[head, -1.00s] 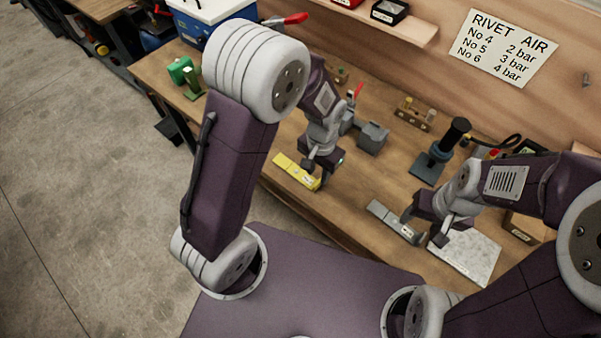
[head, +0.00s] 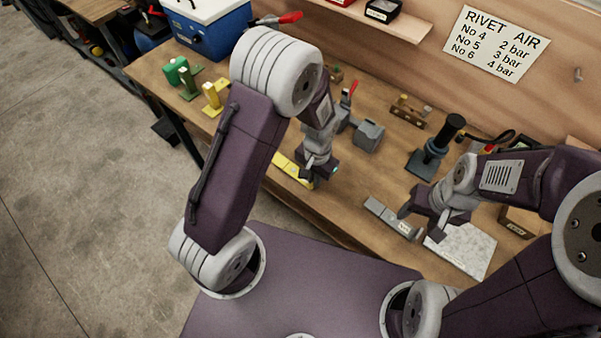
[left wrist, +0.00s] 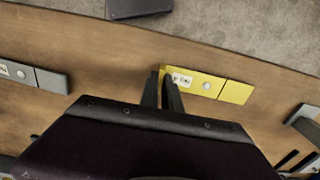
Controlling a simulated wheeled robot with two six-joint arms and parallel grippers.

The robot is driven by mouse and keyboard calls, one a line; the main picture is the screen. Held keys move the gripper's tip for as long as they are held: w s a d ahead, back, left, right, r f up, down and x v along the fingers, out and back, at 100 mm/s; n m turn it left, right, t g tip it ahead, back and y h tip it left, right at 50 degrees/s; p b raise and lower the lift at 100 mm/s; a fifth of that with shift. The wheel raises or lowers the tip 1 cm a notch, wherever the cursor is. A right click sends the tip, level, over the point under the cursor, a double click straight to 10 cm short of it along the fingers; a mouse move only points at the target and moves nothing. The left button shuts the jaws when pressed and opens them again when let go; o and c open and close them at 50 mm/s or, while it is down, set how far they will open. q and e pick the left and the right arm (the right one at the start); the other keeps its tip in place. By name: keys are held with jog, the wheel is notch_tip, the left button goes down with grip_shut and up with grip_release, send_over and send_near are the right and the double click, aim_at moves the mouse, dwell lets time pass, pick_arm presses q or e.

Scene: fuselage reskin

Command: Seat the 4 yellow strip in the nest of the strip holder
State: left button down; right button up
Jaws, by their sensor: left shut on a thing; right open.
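The No 4 yellow strip (head: 284,166) lies along the front of the bench in the head view, partly behind my left arm. In the left wrist view the yellow strip (left wrist: 225,88) shows a white label and a round button. My left gripper (head: 312,181) is shut on its labelled end; the two fingers show close together in the left wrist view (left wrist: 163,88). I cannot tell whether the strip is clear of the bench. My right gripper (head: 410,212) is open beside a grey strip (head: 384,212). I cannot make out the strip holder's nest.
A white plate (head: 462,248) lies by my right gripper. Green (head: 188,82) and yellow (head: 212,98) stands are at the bench's left. A grey block (head: 369,136), a wooden block (head: 410,110) and a dark press-like tool (head: 436,150) stand behind. Bare wood lies between.

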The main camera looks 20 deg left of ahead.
pick_arm(q)
notch_tip(320, 180, up, 4)
jog(key=shift+w, duration=0.15)
jog(key=w+d+r, duration=0.3)
jog(key=d+r, duration=0.4)
jog(key=d, duration=0.4)
jog(key=shift+b, duration=0.45)
